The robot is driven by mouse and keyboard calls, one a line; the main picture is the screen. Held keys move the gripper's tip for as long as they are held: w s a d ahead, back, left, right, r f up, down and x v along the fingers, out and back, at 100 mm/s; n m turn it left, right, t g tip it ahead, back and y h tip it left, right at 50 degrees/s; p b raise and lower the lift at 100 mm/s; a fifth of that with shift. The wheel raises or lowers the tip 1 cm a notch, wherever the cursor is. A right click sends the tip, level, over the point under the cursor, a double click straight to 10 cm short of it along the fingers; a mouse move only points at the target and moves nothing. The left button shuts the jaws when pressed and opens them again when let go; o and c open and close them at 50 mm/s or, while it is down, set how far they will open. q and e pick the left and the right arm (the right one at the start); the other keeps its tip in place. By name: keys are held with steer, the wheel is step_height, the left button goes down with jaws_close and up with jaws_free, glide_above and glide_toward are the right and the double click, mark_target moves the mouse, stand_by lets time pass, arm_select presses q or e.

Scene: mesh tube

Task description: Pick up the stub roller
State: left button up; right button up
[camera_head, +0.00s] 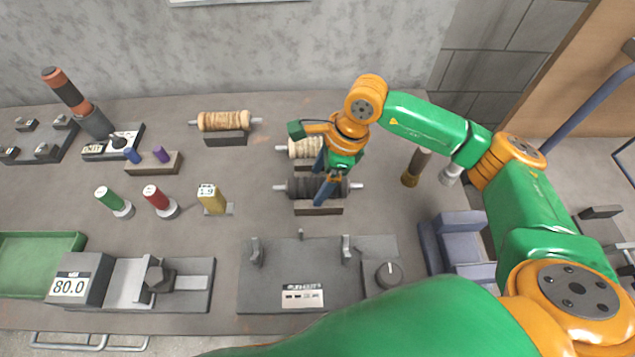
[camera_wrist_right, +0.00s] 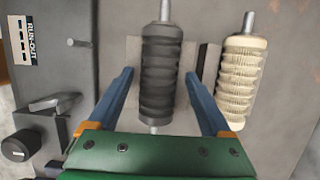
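A dark grey ribbed roller with metal shaft ends (camera_head: 300,188) lies level on a low block stand in the head view. It fills the middle of the right wrist view (camera_wrist_right: 161,75). My right gripper (camera_head: 320,188) is over this roller with its blue fingers straddling it. In the wrist view the fingers (camera_wrist_right: 160,73) are apart, with a gap on each side of the roller. A cream ribbed roller (camera_wrist_right: 241,75) lies beside it, outside the fingers. A tan roller (camera_head: 223,121) rests on another stand at the back. Which roller is the stub cannot be told. My left gripper is out of view.
A grey run-out fixture (camera_head: 300,255) with upright supports and a knob (camera_head: 389,273) stands in front. Green, red and yellow handled pieces (camera_head: 158,200) stand to the left. An 80.0 gauge (camera_head: 75,286), a green tray (camera_head: 38,262) and a blue-grey holder (camera_head: 460,240) are also there.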

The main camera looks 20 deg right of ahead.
jaws_close()
steer(key=shift+r, duration=0.1)
